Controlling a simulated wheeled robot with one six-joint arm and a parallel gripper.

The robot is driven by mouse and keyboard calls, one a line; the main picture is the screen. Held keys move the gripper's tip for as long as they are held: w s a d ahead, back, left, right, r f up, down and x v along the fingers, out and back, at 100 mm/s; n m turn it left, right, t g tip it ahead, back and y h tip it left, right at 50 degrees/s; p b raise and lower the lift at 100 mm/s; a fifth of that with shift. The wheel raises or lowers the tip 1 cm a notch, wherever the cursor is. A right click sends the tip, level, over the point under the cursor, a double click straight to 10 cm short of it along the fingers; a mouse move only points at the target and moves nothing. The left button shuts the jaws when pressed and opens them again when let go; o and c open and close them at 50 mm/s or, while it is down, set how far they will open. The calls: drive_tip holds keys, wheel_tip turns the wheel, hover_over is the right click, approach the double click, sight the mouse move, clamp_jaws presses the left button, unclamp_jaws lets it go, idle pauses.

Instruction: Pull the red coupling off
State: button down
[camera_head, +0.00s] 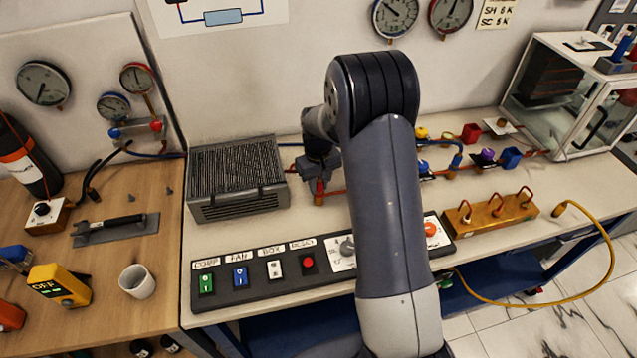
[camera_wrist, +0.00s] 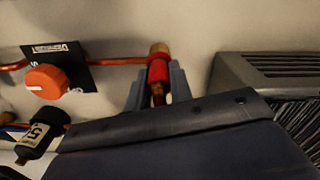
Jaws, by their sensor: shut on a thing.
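The red coupling (camera_wrist: 158,71) shows in the wrist view as a red sleeve on a brass fitting, where a copper pipe meets it from the left. My gripper (camera_wrist: 157,82) has its two grey fingers on either side of the sleeve and is shut on it. The fitting's lower end is partly hidden by my wrist. In the head view my gripper (camera_head: 320,173) is at the bench pipework, right of the finned unit. The red coupling (camera_head: 320,186) shows just below it, small and partly covered.
The finned grey unit (camera_head: 238,177) stands close to my gripper. An orange knob (camera_wrist: 47,81) on a black plate and a black cylinder (camera_wrist: 39,134) are near the coupling. A switch panel (camera_head: 255,291) lies in front; a glass box (camera_head: 565,95) stands at right.

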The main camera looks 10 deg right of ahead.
drive_tip(key=shift+r, duration=0.3)
drive_tip(key=shift+r+p, duration=1.55)
drive_tip(key=shift+r, duration=0.8)
